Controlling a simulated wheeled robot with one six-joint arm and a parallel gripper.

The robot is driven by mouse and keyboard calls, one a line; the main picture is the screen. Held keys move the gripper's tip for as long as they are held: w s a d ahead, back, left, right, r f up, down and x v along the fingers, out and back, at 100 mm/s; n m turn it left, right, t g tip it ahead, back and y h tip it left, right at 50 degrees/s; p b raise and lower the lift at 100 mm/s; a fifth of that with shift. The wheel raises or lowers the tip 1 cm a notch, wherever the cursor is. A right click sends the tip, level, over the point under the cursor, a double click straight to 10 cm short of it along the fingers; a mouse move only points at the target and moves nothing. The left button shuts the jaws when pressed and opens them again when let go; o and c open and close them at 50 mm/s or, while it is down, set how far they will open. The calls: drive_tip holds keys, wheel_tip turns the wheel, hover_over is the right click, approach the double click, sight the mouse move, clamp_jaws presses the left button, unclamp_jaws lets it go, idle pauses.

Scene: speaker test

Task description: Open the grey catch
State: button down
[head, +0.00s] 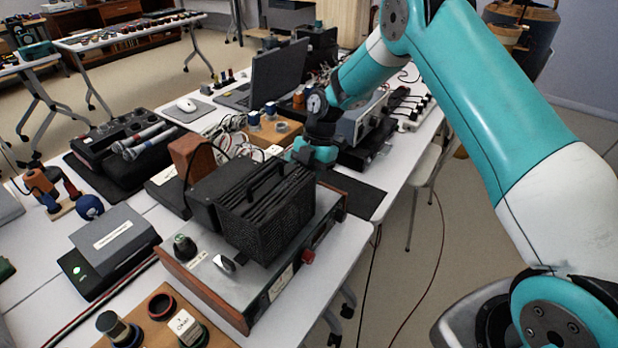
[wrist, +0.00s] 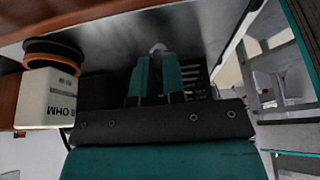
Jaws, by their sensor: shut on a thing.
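My gripper (head: 312,152) is at the back of the black ribbed box with a handle (head: 268,208), beyond it in the head view. In the wrist view, the two teal fingers of my gripper (wrist: 157,62) are close together. A small pale grey piece, which looks like the grey catch (wrist: 158,48), shows between their tips, against a dark surface. Most of it is hidden by the fingers, and its position, open or closed, cannot be told. In the head view the catch is hidden.
The black box stands on a wood-sided grey unit (head: 205,274) with a silver lever (head: 223,262) and a dark knob (head: 184,246). A white label block marked OHM (wrist: 47,100) is close left of my fingers. A laptop (head: 275,75) stands behind.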

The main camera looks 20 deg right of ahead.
drive_tip(key=m+t+b, duration=0.1)
drive_tip(key=m, duration=0.1)
drive_tip(key=m+t+b, duration=0.1)
drive_tip(key=m, duration=0.2)
drive_tip(key=shift+s+d+m+y, duration=0.15)
drive_tip(key=shift+s+m+y, duration=0.05)
drive_tip(key=shift+m+y, duration=0.1)
drive_tip(key=m+t+b, duration=0.1)
drive_tip(key=m+t, duration=0.1)
drive_tip(key=m, duration=0.3)
drive_tip(key=shift+s, duration=0.2)
drive_tip(key=shift+r+m, duration=0.1)
drive_tip(key=shift+m, duration=0.2)
drive_tip(key=c, duration=1.2)
unclamp_jaws()
drive_tip(key=shift+s, duration=0.1)
